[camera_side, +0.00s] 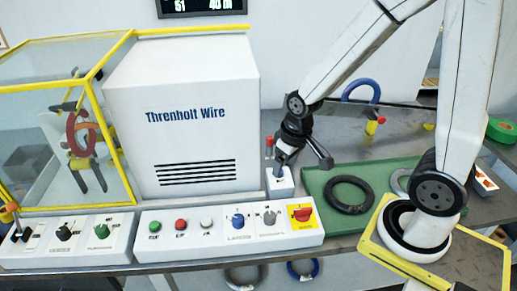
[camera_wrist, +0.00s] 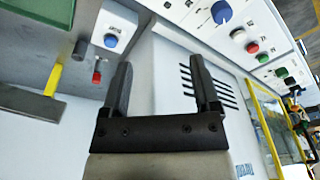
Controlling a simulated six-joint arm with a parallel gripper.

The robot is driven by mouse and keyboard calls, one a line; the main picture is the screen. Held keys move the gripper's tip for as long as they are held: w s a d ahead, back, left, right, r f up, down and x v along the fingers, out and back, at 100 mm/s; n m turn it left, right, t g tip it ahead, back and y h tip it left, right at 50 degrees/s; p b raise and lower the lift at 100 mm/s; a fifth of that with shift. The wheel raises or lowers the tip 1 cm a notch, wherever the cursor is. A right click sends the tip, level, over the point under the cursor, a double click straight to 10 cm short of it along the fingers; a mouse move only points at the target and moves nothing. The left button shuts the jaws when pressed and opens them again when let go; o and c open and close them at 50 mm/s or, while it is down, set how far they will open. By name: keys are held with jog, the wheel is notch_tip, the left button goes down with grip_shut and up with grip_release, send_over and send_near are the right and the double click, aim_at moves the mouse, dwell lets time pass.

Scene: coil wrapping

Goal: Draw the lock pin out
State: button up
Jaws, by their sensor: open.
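My gripper (camera_side: 304,160) is open and empty, just right of the white machine cabinet (camera_side: 185,120). In the wrist view its two dark fingers (camera_wrist: 160,65) stand apart with only the cabinet's pale side between them. A small red-topped upright piece (camera_side: 269,142), which looks like the lock pin, stands beside the cabinet, left of my gripper in the side view. In the wrist view a red piece (camera_wrist: 97,72) lies left of both fingers, outside the jaws. Its lower end is too small to make out. A small white box (camera_side: 280,182) with a blue button (camera_wrist: 110,40) is close by.
A green mat (camera_side: 318,185) holds a black coil (camera_side: 349,194). A blue coil (camera_side: 361,88) and a yellow-and-red piece (camera_side: 373,124) are behind it. The control panel (camera_side: 230,228) runs along the front. A yellow-framed guard (camera_side: 66,120) closes the left side.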

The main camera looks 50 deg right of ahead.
jog(key=w+d+f+m+y, duration=0.1)
jog(key=w+d+f, duration=0.5)
jog(key=w+d, duration=0.3)
jog(key=n+t+h, duration=0.1)
jog(key=n+t, duration=0.1)
jog(key=t, duration=0.1)
send_near(270, 137)
jog(key=x, duration=0.3)
jog(key=shift+a+r, duration=0.1)
jog(key=shift+r, duration=0.1)
jog(key=shift+w+f+g, duration=0.1)
jog(key=shift+f+g, duration=0.05)
jog(key=shift+g, duration=0.15)
jog(key=shift+x, duration=3.75)
grip_shut()
